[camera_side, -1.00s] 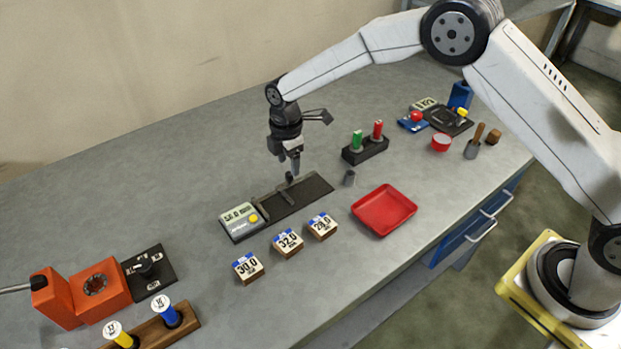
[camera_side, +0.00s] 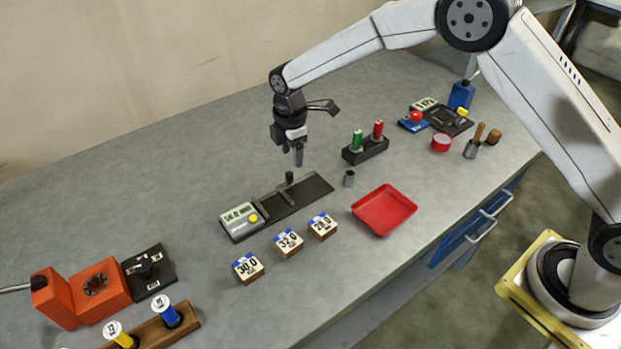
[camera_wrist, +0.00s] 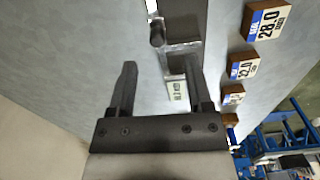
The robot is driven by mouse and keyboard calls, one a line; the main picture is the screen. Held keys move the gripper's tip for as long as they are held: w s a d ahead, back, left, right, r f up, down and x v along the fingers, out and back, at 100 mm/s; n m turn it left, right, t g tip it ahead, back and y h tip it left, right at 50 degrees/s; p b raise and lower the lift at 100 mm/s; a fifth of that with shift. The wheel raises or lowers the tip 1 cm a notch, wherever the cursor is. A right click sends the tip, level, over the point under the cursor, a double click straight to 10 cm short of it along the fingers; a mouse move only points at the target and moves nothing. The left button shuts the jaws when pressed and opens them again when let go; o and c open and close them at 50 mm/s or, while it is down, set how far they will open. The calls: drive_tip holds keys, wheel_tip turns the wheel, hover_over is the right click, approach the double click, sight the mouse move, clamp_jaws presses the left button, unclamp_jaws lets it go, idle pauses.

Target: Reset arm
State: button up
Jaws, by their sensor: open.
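My gripper (camera_side: 293,150) hangs above the bench, pointing down, with its jaws apart and nothing seen between them.
Number blocks 30.0 (camera_side: 248,268), 32.0 (camera_side: 288,243) and 28.0 (camera_side: 322,226) stand in front of the device. Orange equipment (camera_side: 100,285) sits at left.

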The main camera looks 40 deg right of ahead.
drive_tip(key=s+d+r+m+t, duration=0.1)
drive_tip(key=s+d+m, duration=0.3)
drive_tip(key=s, duration=0.4)
drive_tip(key=s+d+r+m, duration=0.2)
drive_tip(key=s+d+m, duration=0.3)
drive_tip(key=s+m, duration=0.2)
drive_tip(key=s+d+r+m+t, duration=0.1)
drive_tip(key=s+d+m, duration=0.4)
drive_tip(key=s, duration=0.5)
drive_tip(key=shift+s+r+m+t, duration=0.2)
drive_tip(key=shift+r+m+t, duration=0.1)
drive_tip(key=shift+r+m, duration=0.4)
